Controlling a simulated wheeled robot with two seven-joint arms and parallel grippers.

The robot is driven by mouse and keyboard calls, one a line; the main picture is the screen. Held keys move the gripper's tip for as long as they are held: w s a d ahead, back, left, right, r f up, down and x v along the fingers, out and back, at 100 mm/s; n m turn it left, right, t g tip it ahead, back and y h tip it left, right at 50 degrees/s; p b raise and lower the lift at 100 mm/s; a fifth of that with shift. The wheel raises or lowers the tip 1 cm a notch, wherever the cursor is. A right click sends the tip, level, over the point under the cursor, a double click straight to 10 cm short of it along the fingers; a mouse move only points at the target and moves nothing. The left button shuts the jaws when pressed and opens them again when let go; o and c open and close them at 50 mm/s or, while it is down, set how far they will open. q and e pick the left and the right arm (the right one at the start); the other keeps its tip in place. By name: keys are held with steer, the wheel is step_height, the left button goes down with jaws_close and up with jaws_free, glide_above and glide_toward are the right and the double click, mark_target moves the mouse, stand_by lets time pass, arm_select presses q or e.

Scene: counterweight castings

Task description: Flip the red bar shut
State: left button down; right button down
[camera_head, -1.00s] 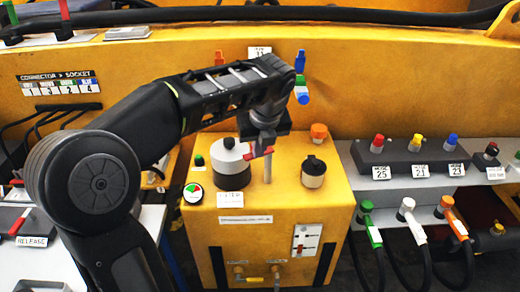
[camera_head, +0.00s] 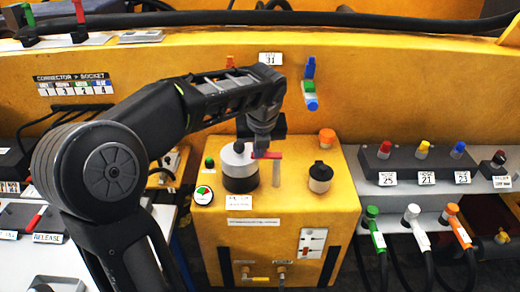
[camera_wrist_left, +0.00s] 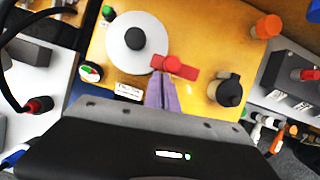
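The red bar (camera_head: 267,155) sits on top of the yellow box beside the white-topped black round fitting (camera_head: 238,172). In the left wrist view the red bar (camera_wrist_left: 176,67) lies aslant, its left end by the white disc. My left gripper (camera_head: 265,148) points down over the box, right at the bar. In the wrist view its narrow fingers (camera_wrist_left: 162,78) look close together, with their tips at the bar's near edge. I cannot tell whether they touch it. Nothing shows held between them. My right gripper is not in view.
A black-capped jar (camera_head: 319,178) and an orange knob (camera_head: 327,136) stand right of the bar on the yellow box (camera_head: 222,228). A green button (camera_head: 209,162) and a gauge (camera_head: 203,195) are at its left. A grey panel with colored knobs stands further right.

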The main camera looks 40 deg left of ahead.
arm_select(q)
steer(key=v, duration=0.7)
steer(key=shift+d+r, duration=0.15)
steer(key=shift+r, duration=0.2)
